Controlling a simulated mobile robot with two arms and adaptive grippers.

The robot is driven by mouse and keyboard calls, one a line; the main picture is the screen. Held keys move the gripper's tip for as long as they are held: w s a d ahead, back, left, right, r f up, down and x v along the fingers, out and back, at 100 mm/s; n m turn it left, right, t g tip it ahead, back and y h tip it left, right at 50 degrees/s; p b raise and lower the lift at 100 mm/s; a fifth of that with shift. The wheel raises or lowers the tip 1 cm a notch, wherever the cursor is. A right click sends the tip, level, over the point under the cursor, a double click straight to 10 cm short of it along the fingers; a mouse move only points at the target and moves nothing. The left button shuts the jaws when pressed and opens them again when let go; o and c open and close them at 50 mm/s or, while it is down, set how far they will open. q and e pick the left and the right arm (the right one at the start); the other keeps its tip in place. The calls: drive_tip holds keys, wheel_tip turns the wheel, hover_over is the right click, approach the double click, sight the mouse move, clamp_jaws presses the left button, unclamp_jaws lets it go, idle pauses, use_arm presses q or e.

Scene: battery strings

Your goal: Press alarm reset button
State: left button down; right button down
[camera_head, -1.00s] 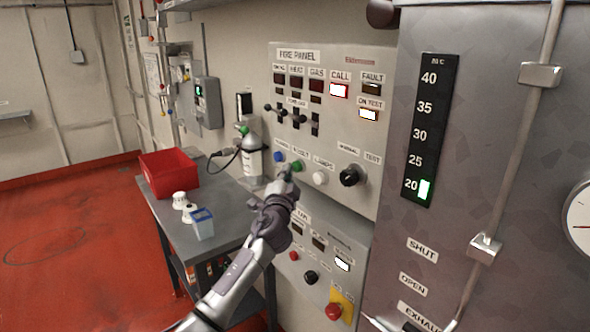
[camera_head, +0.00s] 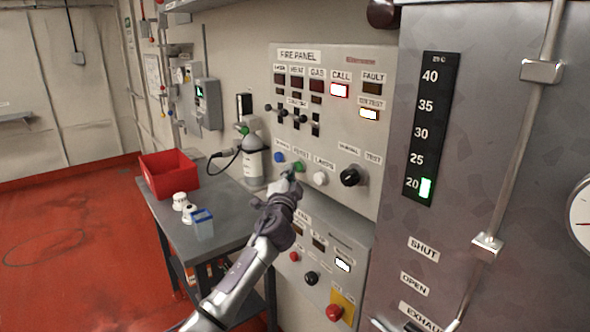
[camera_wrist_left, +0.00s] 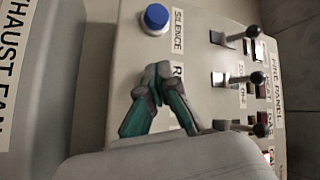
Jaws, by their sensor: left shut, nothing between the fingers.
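The fire panel (camera_head: 340,215) is a grey wall panel with a row of buttons low on its face. A green button (camera_head: 298,166) sits between a blue button (camera_head: 279,157) and a white button (camera_head: 320,178). My left gripper (camera_head: 289,174) is shut and empty, its tips at the green button, partly overlapping it; I cannot tell whether they touch. In the wrist view the left gripper (camera_wrist_left: 160,75) covers most of a label starting with "R", below the blue button (camera_wrist_left: 155,18) labelled SILENCE. The green button is hidden there. My right gripper is not in view.
A black knob (camera_head: 350,177) and black toggle levers (camera_head: 299,119) stand out from the panel. The CALL lamp (camera_head: 340,90) and ON TEST lamp (camera_head: 369,113) are lit. A lower panel has a red button on yellow (camera_head: 334,312). A table (camera_head: 213,238) holds a red bin (camera_head: 168,173).

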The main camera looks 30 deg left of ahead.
use_arm(q)
drive_tip(key=shift+w+d, duration=0.15)
drive_tip(key=shift+w, duration=0.1)
drive_tip(key=shift+s, duration=0.15)
idle(0.5)
drive_tip(key=shift+s+a+p, duration=0.3)
drive_tip(key=shift+s+a, duration=0.1)
drive_tip(key=shift+s, duration=0.45)
drive_tip(key=s, duration=0.1)
drive_tip(key=s+a+p, duration=0.1)
drive_tip(key=s, duration=0.1)
drive_tip(key=s+a, duration=0.1)
drive_tip(key=shift+s+p, duration=0.3)
drive_tip(key=shift+p, duration=0.05)
drive_tip(key=shift+f, duration=0.1)
idle(0.4)
